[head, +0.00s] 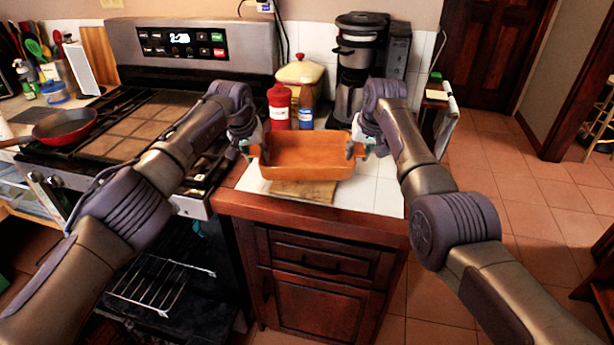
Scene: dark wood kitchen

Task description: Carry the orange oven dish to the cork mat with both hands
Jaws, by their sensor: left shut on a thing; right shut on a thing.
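The orange oven dish (306,160) is a rectangular, empty-looking dish in the middle of the head view, over the white tiled counter. My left gripper (254,150) is shut on its left end, and my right gripper (358,150) is shut on its right end. The dish looks about level. The cork mat (303,191) lies on the counter below the dish. Its front part shows, and the dish hides the rest. I cannot tell whether the dish touches the mat.
A red canister (279,106), a blue-labelled bottle (306,108), a yellow pot (299,72) and a coffee maker (357,60) stand behind the dish. The stove (130,125) with a red pan (65,125) is at left. The oven below is open, showing a rack (160,280).

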